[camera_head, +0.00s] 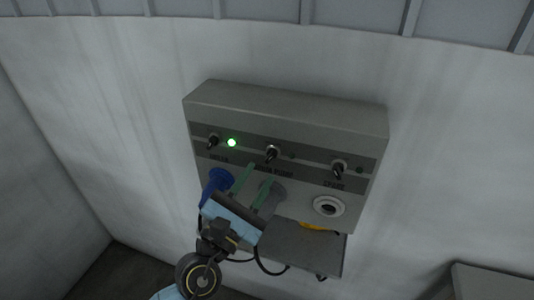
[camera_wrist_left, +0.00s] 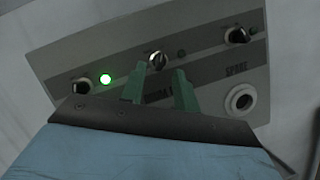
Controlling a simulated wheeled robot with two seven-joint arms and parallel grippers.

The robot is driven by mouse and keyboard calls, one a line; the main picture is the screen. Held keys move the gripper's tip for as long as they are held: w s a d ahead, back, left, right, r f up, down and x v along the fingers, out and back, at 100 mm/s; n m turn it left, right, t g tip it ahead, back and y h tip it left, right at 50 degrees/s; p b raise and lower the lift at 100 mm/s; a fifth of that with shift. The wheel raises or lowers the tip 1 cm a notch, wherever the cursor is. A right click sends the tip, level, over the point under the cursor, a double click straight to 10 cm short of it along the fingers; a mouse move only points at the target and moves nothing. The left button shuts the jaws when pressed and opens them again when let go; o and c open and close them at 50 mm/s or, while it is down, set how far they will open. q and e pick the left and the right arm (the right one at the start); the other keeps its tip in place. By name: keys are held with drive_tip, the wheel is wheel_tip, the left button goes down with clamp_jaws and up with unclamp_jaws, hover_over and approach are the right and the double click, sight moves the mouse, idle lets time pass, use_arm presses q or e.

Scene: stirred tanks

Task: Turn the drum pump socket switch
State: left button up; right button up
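The drum pump socket switch (camera_head: 272,153) is the middle toggle on the grey socket panel (camera_head: 290,108). Its label below is partly covered by my gripper. The small lamp to its right (camera_head: 292,156) is dark. My left gripper (camera_head: 258,178) is in front of the panel, just below this switch, with its two green fingers apart and nothing between them. In the left wrist view the switch (camera_wrist_left: 157,60) shows just beyond and between the fingertips (camera_wrist_left: 158,78). I cannot tell whether a finger touches it. My right gripper is not in view.
A left switch (camera_head: 212,140) has a lit green lamp (camera_head: 232,142) next to it. A spare switch (camera_head: 339,167) sits at right above an empty round socket (camera_head: 328,206). A blue plug (camera_head: 217,182) sits at lower left, with black cables hanging below.

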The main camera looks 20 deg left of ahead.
sight(269, 160)
use_arm(q)
drive_tip(key=shift+p+x, duration=0.5)
drive_tip(key=shift+x, duration=1.9)
clamp_jaws()
